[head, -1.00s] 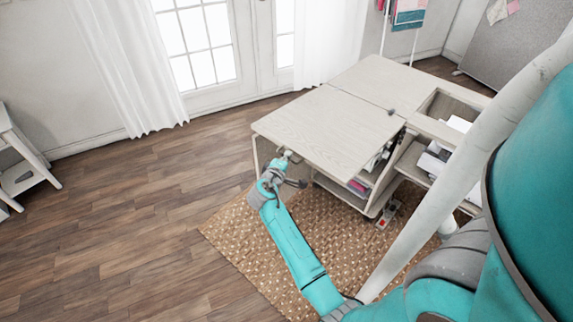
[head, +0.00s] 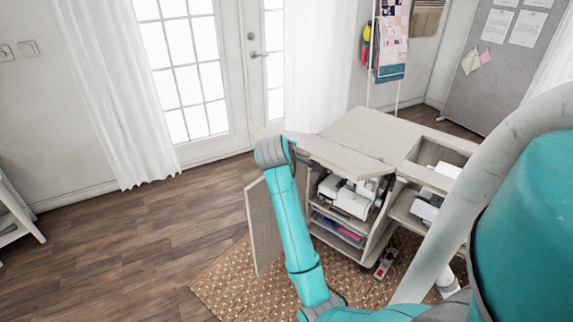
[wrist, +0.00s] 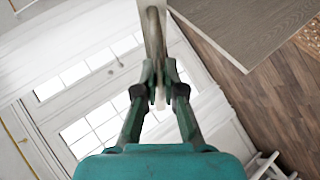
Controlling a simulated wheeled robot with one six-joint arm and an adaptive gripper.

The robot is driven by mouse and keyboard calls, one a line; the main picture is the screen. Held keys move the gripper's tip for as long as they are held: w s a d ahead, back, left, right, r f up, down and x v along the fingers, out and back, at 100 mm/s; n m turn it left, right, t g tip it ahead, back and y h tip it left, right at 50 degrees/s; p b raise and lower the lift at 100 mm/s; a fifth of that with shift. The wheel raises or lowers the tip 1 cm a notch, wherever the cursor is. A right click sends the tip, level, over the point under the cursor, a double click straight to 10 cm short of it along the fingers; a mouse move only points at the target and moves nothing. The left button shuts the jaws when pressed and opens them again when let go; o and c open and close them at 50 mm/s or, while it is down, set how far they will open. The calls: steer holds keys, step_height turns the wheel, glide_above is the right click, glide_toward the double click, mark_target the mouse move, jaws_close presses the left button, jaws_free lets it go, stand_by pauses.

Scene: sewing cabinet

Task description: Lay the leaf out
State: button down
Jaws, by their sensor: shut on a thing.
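The leaf (head: 345,158) is the pale wood panel on the left side of the cabinet. My gripper is hidden behind my wrist in that view. In the wrist view my gripper (wrist: 159,88) is shut on a narrow, pale edge that appears to be the leaf's; a thin bar-like strip runs upward from the jaws. The cabinet (head: 385,128) has a flat pale top behind the leaf.
A vertical wood panel (head: 262,222) stands out at the cabinet's left. A white machine (head: 350,197) and shelves are inside the cabinet. A woven rug (head: 235,285) lies under it. Bare floor (head: 150,240) is free at left, with glass doors (head: 185,70) behind.

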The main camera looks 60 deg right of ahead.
steer(key=shift+s+d+r, duration=0.1)
steer(key=shift+d+r, duration=0.2)
steer(key=shift+r, duration=0.35)
steer(key=c, duration=1.3)
jaws_free()
steer(key=shift+o, duration=0.2)
steer(key=v, duration=1.2)
steer(key=shift+f, duration=0.2)
